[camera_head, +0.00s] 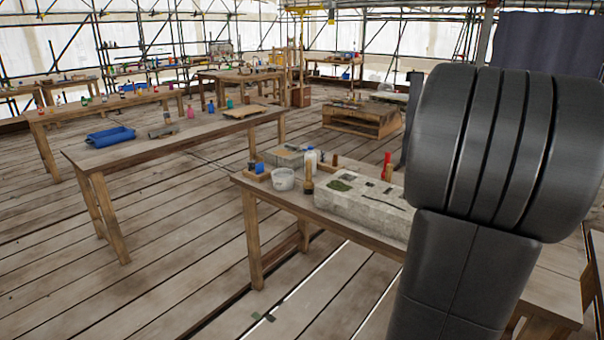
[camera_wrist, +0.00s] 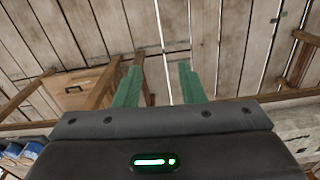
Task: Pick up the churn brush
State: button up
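I cannot identify the churn brush for certain. A small upright item with a pale top and a dark brown lower part (camera_head: 308,179) stands on the near table (camera_head: 255,188), just right of a white bucket (camera_head: 283,180), and may be it. My gripper (camera_wrist: 160,72) shows in the wrist view with its two green fingers apart and nothing between them. Plank floor and table legs lie beyond the fingers. My gripper does not show in the head view, where my dark arm hides the right side and part of the near table.
A long grey stone block (camera_head: 365,212) lies on the near table. Red-topped (camera_head: 387,165) and white (camera_head: 311,158) bottles stand behind it. Plank floor (camera_head: 180,250) is open at front left.

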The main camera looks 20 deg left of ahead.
aim_at(308, 184)
jog(key=i+j, duration=0.35)
jog(key=j, duration=0.15)
jog(key=i+j, duration=0.35)
jog(key=j, duration=0.15)
jog(key=i+j, duration=0.35)
jog(key=j, duration=0.2)
jog(key=i+j, duration=0.35)
jog(key=j, duration=0.15)
jog(key=i+j, duration=0.3)
jog(key=j, duration=0.2)
jog(key=i+j, duration=0.35)
jog(key=j, duration=0.15)
